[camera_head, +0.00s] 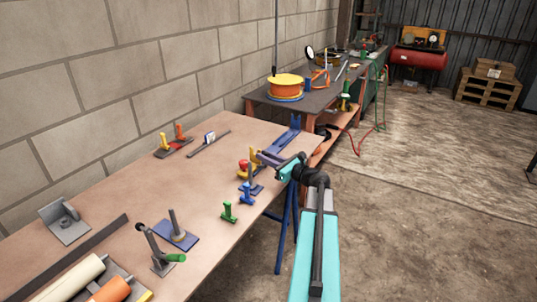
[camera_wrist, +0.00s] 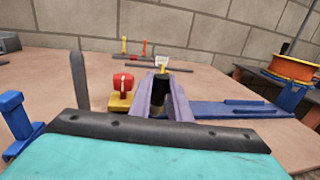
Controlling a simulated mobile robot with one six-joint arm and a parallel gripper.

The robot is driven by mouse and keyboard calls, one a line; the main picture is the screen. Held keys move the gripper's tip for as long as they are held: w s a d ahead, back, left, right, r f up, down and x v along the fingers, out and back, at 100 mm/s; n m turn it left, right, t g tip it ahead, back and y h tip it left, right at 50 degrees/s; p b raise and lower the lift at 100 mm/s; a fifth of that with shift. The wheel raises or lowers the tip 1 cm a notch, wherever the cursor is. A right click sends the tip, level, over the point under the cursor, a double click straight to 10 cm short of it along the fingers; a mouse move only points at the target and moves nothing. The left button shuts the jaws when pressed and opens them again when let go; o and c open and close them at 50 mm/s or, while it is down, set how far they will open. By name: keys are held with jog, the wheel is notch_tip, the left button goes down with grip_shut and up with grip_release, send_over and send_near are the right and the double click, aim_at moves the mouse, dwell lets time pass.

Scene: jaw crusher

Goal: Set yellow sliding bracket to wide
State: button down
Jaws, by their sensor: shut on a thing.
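The yellow sliding bracket (camera_head: 254,154) is on the workbench, with a red knob (camera_head: 243,166) beside its lower part. The wrist view shows its yellow base (camera_wrist: 120,103) just left of the fingers, under the red knob (camera_wrist: 124,81). My gripper (camera_head: 264,157) reaches in from the right, its purple fingers at the bracket's upright part. In the wrist view my gripper (camera_wrist: 161,92) is shut on a dark upright piece with yellow at its top, which looks like part of the bracket. The fingers hide much of the bracket, and its width setting cannot be read.
A long blue rail (camera_head: 288,137) lies right of the bracket. A blue clamp (camera_head: 246,194) and a green clamp (camera_head: 229,212) stand nearer. A grey post (camera_wrist: 79,85) rises left of the fingers. The concrete block wall (camera_head: 130,65) bounds the bench behind.

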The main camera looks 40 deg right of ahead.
jog(key=shift+a+f, duration=0.15)
jog(key=shift+a, duration=0.15)
jog(key=c, duration=1.6)
grip_release()
jog(key=shift+c, duration=0.2)
jog(key=shift+s+d, duration=0.1)
jog(key=shift+s, duration=0.1)
jog(key=shift+s, duration=0.3)
jog(key=s+d, duration=0.1)
jog(key=s, duration=1.2)
jog(key=shift+b, duration=0.35)
